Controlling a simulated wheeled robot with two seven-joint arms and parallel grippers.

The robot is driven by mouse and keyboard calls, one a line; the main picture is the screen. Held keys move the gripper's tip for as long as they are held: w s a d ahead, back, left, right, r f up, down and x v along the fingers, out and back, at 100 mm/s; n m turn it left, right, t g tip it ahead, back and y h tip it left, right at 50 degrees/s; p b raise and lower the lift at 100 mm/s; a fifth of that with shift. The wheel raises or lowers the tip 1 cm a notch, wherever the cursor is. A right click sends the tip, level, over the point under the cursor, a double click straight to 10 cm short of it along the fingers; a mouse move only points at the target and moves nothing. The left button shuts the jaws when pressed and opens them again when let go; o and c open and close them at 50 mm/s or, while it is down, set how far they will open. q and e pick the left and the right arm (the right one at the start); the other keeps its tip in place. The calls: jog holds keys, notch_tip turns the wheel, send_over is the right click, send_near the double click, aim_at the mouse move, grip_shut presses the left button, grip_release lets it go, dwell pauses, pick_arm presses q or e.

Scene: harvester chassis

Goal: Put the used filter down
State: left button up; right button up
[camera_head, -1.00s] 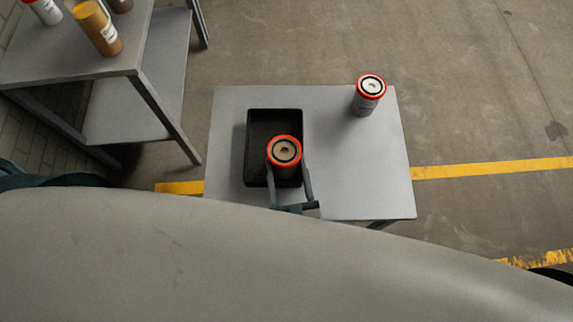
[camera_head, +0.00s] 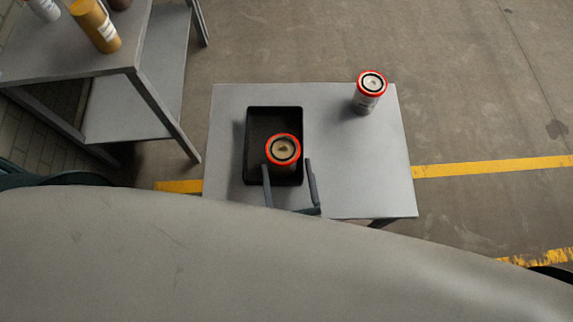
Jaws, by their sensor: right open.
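The used filter (camera_head: 284,150), with a red rim and a dull tan top, stands upright in the black tray (camera_head: 258,122) on the small grey table. My right gripper (camera_head: 287,168) is open at the tray's near right side. Its fingers are spread wider than the filter's lower part, just in front of it. The left finger is over the tray and the right finger is beyond the tray's right edge. The gripper's wrist is hidden behind the large grey surface in front. My left gripper is not in view; a dark part of my arm shows at the left edge.
A second filter with a red rim and white top (camera_head: 369,92) stands at the table's back right corner. The table (camera_head: 357,165) is clear elsewhere. A taller workbench (camera_head: 70,60) with bottles stands at upper left. A large grey curved surface (camera_head: 250,260) fills the foreground.

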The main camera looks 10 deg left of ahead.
jog(key=b+v, duration=0.1)
jog(key=v, duration=0.3)
jog(key=shift+f, duration=0.1)
jog(key=shift+s+d+b, duration=0.25)
jog(key=shift+s+b, duration=0.2)
jog(key=shift+s, duration=0.2)
